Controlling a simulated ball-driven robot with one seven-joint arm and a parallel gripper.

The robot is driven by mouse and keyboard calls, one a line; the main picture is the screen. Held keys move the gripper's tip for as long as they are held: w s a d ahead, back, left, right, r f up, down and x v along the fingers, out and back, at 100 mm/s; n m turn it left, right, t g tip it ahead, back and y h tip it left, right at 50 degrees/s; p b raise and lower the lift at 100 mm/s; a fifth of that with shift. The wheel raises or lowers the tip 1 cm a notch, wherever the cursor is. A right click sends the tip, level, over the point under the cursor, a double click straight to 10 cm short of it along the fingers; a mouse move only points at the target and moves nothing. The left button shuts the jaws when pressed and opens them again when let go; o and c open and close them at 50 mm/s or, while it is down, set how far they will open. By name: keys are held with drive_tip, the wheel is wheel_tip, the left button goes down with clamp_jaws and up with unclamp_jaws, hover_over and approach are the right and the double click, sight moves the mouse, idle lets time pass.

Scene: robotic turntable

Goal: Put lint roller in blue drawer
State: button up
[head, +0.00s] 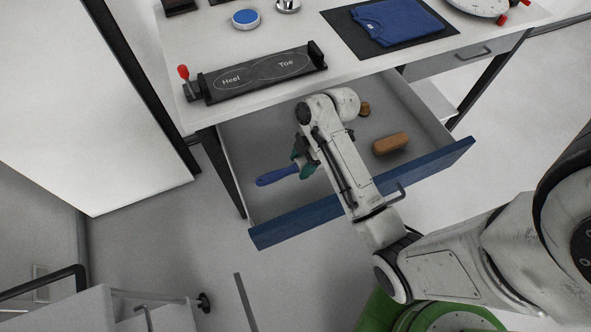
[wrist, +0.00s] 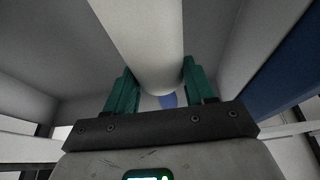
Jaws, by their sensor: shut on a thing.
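The blue drawer (head: 424,164) is pulled out below the table, with its grey inside open. My gripper (head: 303,164) is over the left part of the drawer and shut on the lint roller. The roller's blue handle (head: 277,176) points left in the head view; its roller end is hidden by my gripper and arm. In the wrist view, the white roller (wrist: 142,40) passes between the green fingers of my gripper (wrist: 155,80), with a bit of blue handle (wrist: 168,101) below. I cannot tell whether the roller touches the drawer floor.
A brown block-like object (head: 391,143) and a small brown object (head: 364,108) lie in the drawer. On the table (head: 300,22) are a foot measuring board (head: 262,74), a blue-topped round tin (head: 246,18) and a folded blue cloth (head: 398,20) on a dark mat.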

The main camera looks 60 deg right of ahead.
sight(303, 158)
drive_tip(key=shift+w+a+f, duration=0.2)
drive_tip(key=shift+w+f, duration=0.15)
drive_tip(key=shift+f, duration=0.15)
drive_tip(key=shift+w+a+f, duration=0.2)
drive_tip(key=shift+w+f, duration=0.15)
drive_tip(key=shift+f, duration=0.1)
drive_tip(key=shift+w+f+p, duration=0.1)
drive_tip(key=shift+f+p, duration=0.25)
drive_tip(key=shift+f, duration=1.3)
drive_tip(key=shift+f, duration=0.2)
drive_tip(key=o, duration=1)
drive_tip(key=shift+r, duration=0.1)
drive_tip(key=v, duration=1.2)
drive_tip(key=shift+a+r, duration=0.1)
drive_tip(key=shift+r, duration=0.05)
